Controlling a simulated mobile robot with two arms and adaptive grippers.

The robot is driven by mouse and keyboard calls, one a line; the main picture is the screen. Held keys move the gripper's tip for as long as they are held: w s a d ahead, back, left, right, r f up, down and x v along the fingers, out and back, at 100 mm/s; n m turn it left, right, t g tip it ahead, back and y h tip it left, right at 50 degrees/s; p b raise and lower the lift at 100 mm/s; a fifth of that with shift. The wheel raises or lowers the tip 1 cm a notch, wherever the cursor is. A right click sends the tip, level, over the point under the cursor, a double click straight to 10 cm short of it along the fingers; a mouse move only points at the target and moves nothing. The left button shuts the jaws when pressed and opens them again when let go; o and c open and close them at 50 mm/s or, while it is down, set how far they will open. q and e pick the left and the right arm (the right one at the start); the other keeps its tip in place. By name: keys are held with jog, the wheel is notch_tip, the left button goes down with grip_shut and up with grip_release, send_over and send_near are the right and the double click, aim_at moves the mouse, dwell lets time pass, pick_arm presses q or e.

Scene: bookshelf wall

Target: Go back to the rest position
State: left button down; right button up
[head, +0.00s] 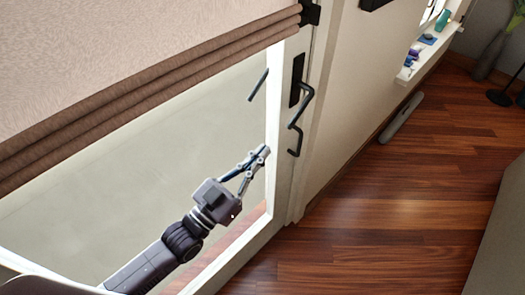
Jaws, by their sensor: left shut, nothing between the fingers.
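My left gripper (262,153) is shut and empty, held up in front of the pale glass door or window pane (120,200). Its arm comes in from the lower left. The fingertips are close to the white frame (276,120) and to the left of a black handle (298,115). I cannot tell whether they touch the frame. A second dark handle bar (258,84) shows at the pane, above the gripper. My right gripper does not show.
A brown folded blind (150,75) covers the upper left. A white shelf (440,45) with small items stands along the wall at the upper right. A grey bar (401,118) lies on the floor by the wall. The wooden floor (400,210) is mostly clear.

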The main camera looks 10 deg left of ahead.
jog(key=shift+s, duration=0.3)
